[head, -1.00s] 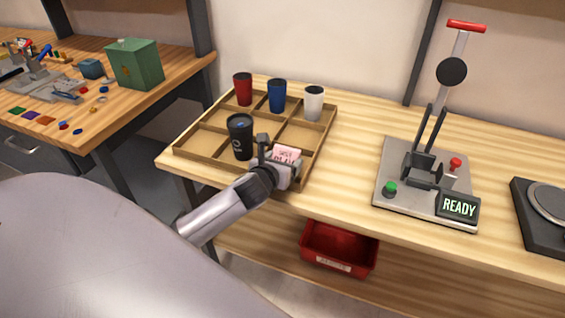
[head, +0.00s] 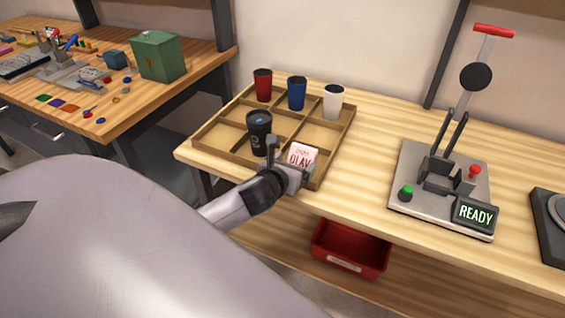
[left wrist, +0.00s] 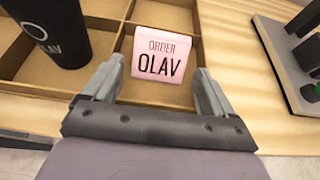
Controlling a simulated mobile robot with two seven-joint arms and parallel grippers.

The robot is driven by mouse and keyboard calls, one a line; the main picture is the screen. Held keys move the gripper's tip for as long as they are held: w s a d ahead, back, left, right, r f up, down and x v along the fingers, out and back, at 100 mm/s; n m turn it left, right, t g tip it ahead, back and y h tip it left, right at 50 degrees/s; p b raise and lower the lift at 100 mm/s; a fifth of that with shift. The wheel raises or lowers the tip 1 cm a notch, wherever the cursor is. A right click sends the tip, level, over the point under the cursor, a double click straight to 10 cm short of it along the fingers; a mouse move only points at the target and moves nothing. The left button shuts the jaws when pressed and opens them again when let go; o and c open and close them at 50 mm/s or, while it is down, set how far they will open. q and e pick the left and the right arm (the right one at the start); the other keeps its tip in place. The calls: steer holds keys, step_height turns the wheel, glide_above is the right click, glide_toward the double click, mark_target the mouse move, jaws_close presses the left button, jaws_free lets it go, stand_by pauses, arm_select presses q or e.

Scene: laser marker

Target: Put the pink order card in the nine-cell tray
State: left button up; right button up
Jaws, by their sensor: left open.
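The pink order card (head: 303,156), lettered OLAV, stands in the front right cell of the nine-cell tray (head: 343,128). It also shows in the left wrist view (left wrist: 163,55), upright and facing the camera. My left gripper (head: 291,166) is open at the tray's front right corner. In the left wrist view its two fingers (left wrist: 156,78) are spread to either side, with the card between and beyond them and a visible gap on each side. The card's lower edge is partly hidden by the gripper in the head view. My right gripper is out of view.
A black cup (head: 259,134) stands in the tray just left of the gripper. Red (head: 263,85), blue (head: 297,93) and white (head: 333,101) cups fill the back row. A lever press (head: 440,185) with a READY display stands right. Bare tabletop (head: 372,150) lies between.

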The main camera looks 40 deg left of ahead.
arm_select(q)
steer(key=v, duration=0.8)
steer(key=s+d+f+n+g+h, duration=0.1)
steer(key=s+d+f+n, duration=0.5)
steer(key=n, duration=0.9)
steer(key=s+d+f+n+g+h, duration=0.1)
steer(key=s+d+f+n+h, duration=0.3)
steer(key=n, duration=1.2)
steer(key=s+d+f, duration=0.2)
steer(key=s+f, duration=0.2)
steer(key=f, duration=0.1)
steer(key=shift+s+f+g+p, duration=0.15)
steer(key=shift+s+g+p, duration=0.05)
steer(key=shift+g+p, duration=0.15)
